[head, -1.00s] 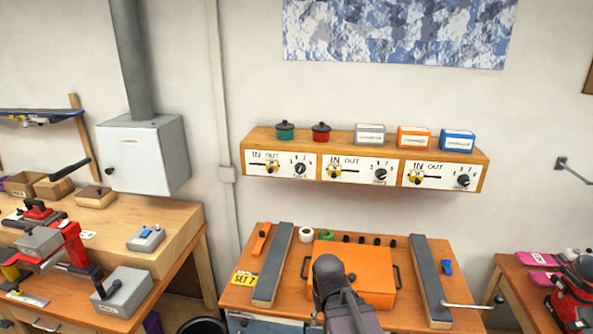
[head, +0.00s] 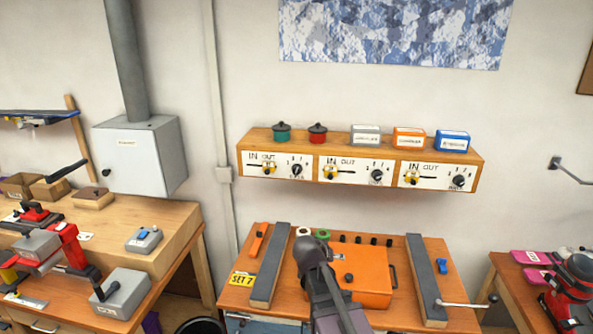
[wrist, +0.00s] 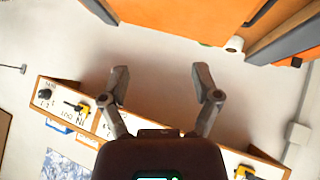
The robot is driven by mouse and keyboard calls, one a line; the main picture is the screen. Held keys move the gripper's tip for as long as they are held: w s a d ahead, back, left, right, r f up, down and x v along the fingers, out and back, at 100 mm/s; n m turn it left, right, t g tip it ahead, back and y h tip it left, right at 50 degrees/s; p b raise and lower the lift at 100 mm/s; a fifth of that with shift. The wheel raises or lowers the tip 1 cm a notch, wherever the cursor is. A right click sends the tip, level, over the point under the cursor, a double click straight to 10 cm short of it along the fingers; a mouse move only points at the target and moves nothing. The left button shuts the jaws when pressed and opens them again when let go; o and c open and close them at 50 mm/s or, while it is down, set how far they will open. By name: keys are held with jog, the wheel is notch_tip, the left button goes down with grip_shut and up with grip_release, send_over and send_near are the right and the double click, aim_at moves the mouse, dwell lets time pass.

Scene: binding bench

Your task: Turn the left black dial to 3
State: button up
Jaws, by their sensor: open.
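The left black dial (head: 296,170) is a small round knob on the left white panel of the wall shelf in the head view. Numbers are printed around it, but its setting is too small to read. Two more black dials, the middle one (head: 376,176) and the right one (head: 460,181), sit on the other panels. My gripper (wrist: 161,80) is open and empty in the wrist view, its two fingers wide apart. In the head view my dark arm rises in front of the orange case, below the shelf and apart from the dials. The fingertips cannot be made out there.
Yellow sliders, one on the left panel (head: 268,167), sit beside the dials. Pots and boxes stand on the shelf (head: 349,145). Below, an orange case (head: 358,292) lies between two grey bars on the bench. The wall between shelf and bench is clear.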

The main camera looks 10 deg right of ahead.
jog(key=w+a+r+t+h+p, duration=0.1)
jog(key=w+a+r+t+h, duration=0.15)
jog(key=w+r+t, duration=0.55)
jog(key=n+t+y+p, duration=0.1)
jog(key=n+t+y, duration=0.2)
jog(key=n+y, duration=0.1)
send_near(296, 172)
jog(key=v, duration=0.3)
jog(key=shift+a+h, duration=0.25)
jog(key=shift+m, duration=0.3)
jog(key=x, duration=1.3)
jog(key=shift+w+d, duration=0.2)
jog(key=shift+w, duration=0.1)
grip_shut()
jog(key=shift+d, duration=0.15)
